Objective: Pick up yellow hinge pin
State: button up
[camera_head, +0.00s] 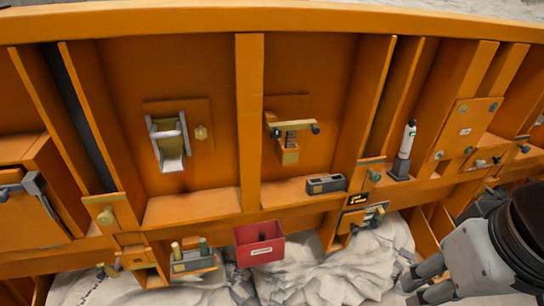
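A small yellowish upright pin (177,251), which looks like the hinge pin, stands in a grey holder (193,265) at the lower left of centre. A dark green pin (204,247) stands beside it in the same holder. The lower part of the yellowish pin is hidden by the holder. My gripper (408,292) is at the lower right, far to the right of the holder. Its two fingers point left and are apart, with nothing seen between them.
A red bin (265,252) is right of the holder, between it and my gripper. Orange ribs (250,120) stick out from the wall. Pale sand (340,265) lies below.

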aim_at(176, 247)
jog(key=k+u, duration=0.1)
jog(key=u, duration=0.95)
